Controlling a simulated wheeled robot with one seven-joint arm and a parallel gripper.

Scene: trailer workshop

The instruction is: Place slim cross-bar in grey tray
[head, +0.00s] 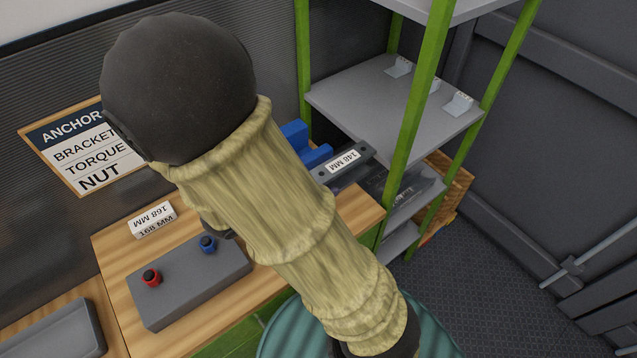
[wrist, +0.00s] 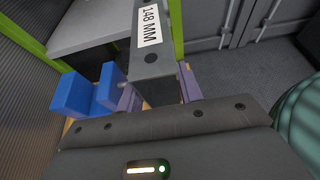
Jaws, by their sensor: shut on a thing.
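The slim cross-bar (wrist: 158,65), a dark grey bar with a white "148 MM" label, is between the fingers of my gripper (wrist: 159,90) in the wrist view. The gripper is shut on it. In the head view the labelled end of the cross-bar (head: 342,166) shows to the right of my arm, near the shelf; my gripper and the other end are hidden behind the arm. A grey tray (head: 98,318) lies on the bench at the lower left of the head view, partly cut off by the frame edge. The cross-bar is well apart from it.
A grey block (head: 184,292) with red and blue knobs stands on the bench beside a "168 MM" label (head: 153,220). A blue stand (wrist: 72,95) is close left of the gripper. A green-posted shelf (head: 400,115) stands right; a teal drum (head: 440,340) is in front.

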